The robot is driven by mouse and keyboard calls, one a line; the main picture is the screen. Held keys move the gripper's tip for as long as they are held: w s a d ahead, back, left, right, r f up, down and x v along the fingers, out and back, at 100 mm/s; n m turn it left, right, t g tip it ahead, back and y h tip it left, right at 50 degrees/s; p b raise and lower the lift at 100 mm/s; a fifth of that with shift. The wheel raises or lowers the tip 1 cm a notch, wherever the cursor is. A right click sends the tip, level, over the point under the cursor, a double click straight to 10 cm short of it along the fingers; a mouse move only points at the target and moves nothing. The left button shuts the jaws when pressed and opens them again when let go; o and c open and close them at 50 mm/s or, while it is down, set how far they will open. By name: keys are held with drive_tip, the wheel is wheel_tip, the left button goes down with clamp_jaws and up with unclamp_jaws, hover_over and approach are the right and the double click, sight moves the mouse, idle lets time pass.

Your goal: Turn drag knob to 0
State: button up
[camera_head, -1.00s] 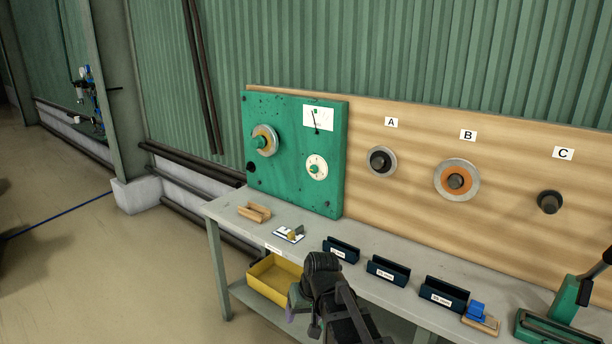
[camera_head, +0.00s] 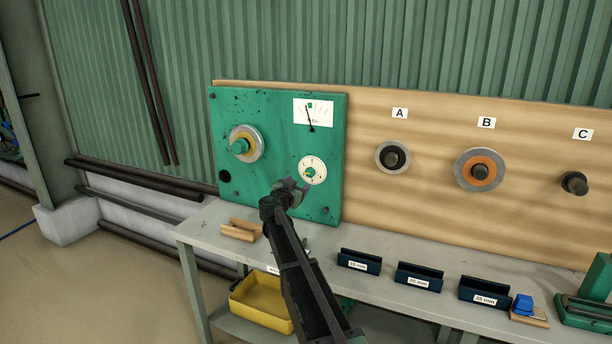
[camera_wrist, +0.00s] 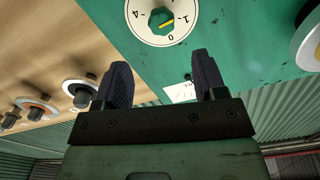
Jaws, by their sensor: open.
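The drag knob is a small green knob (camera_head: 310,172) on a round white dial (camera_head: 314,163), low on the right of the green panel (camera_head: 275,115). In the wrist view the knob (camera_wrist: 160,20) shows at the top, its yellow mark pointing roughly toward the 1 on the dial (camera_wrist: 152,38). The 0 is close beside the 1; a 4 is on the other side. My gripper (camera_head: 291,186) is in front of the panel, just left of and below the dial. In the wrist view my gripper's two fingers (camera_wrist: 162,72) are apart with nothing between them, not touching the knob.
A larger wheel with a green hub (camera_head: 245,143) is on the panel's left, and a needle gauge (camera_head: 313,112) is above the dial. Spools A (camera_head: 392,157), B (camera_head: 480,170) and peg C (camera_head: 574,183) are on the wooden board. Dark holders (camera_head: 359,262) and a wooden block (camera_head: 240,230) stand on the bench.

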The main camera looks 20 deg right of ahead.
sight(308, 175)
drive_tip(key=x, duration=1)
drive_tip(key=shift+w+d, duration=0.2)
drive_tip(key=shift+w, duration=0.15)
drive_tip(key=shift+c, duration=0.2)
drive_tip(key=c, duration=0.9)
